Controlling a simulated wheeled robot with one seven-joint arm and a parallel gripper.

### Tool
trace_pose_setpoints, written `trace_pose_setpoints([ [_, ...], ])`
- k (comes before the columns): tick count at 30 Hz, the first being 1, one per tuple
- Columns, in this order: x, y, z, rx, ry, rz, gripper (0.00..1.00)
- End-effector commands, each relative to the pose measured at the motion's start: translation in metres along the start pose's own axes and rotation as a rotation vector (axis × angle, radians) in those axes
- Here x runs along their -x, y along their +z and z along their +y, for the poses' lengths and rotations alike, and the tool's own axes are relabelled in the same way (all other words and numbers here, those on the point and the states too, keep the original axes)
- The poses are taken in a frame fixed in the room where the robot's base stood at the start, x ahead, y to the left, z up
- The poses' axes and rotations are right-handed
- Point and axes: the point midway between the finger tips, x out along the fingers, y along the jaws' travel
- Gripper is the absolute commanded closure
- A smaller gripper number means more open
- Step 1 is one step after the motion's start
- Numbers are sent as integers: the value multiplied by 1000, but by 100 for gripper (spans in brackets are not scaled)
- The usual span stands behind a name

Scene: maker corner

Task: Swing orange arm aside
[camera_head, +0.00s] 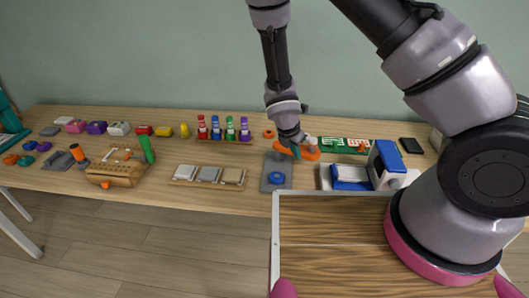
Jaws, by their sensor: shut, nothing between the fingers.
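The orange arm (311,155) lies flat above the table, just right of a grey base plate (284,187) that carries a blue round piece (277,178). A pale knob stands up near the arm's right end. My gripper (296,152) points down at the orange arm's left part, with its fingers shut and nothing between them. It hides part of the arm and the upper part of the grey plate. I cannot tell whether the fingertips touch the orange arm.
A blue and white device (385,160) and a green board (340,146) stand close on the right. A tray of grey and white blocks (208,175) lies left of the plate. Red, blue and green bottles (216,128) stand behind. A small orange ring (268,133) lies behind the plate.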

Motion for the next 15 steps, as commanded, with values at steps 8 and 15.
trace_pose_setpoints([
  [8, -2, 6, -1, -1, 0, 0, 100],
  [15, -3, 7, -1, -2, 0, 0, 100],
])
